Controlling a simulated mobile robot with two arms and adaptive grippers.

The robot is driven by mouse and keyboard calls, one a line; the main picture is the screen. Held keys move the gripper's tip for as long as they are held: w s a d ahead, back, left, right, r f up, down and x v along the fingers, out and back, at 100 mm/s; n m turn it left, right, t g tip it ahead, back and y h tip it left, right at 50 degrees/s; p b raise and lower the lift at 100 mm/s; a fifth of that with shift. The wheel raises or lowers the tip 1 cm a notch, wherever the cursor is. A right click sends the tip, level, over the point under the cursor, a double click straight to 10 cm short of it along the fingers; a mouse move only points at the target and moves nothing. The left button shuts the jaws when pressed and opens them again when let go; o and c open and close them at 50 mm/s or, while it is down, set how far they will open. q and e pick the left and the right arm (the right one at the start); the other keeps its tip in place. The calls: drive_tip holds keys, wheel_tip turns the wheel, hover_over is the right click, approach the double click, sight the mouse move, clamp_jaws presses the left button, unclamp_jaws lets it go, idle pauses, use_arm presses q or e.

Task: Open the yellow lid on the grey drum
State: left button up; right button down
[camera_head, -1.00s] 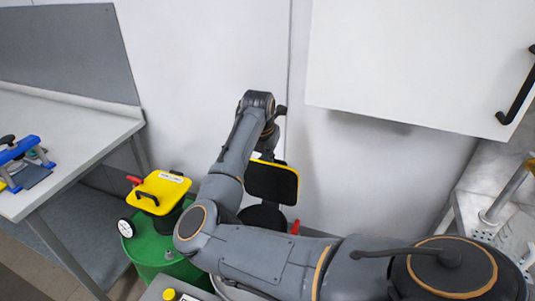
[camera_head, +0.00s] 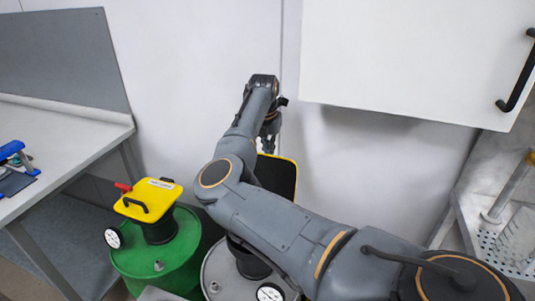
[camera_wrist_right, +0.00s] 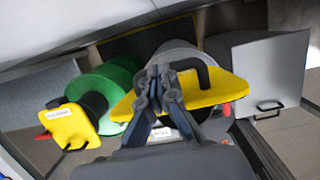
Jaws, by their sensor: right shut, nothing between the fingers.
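The grey drum (camera_head: 216,268) stands at the lower middle of the head view, partly hidden by my right arm. Its yellow lid (camera_head: 279,174) is swung up, with its black underside and yellow rim facing the head camera. In the right wrist view the lid's yellow outer face (camera_wrist_right: 213,92) shows, with its black handle. My right gripper (camera_head: 269,142) is beyond the lid, near its upper edge. In the right wrist view its fingers (camera_wrist_right: 161,76) are shut and empty, in front of the lid; contact cannot be told. My left gripper is not in view.
A green drum (camera_head: 150,262) with a closed yellow lid (camera_head: 149,199) stands to the left. A table (camera_head: 60,150) is at the far left. A white cabinet (camera_head: 400,60) hangs at upper right. A wall is close behind the drums.

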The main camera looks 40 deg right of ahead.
drive_tip(key=shift+f, duration=0.1)
drive_tip(key=w+d+p+v, duration=0.1)
drive_tip(key=p+v, duration=0.3)
drive_tip(key=v, duration=0.6)
drive_tip(key=shift+d+r, duration=0.15)
drive_tip(key=shift+r, duration=0.1)
drive_tip(key=shift+s+f, duration=0.1)
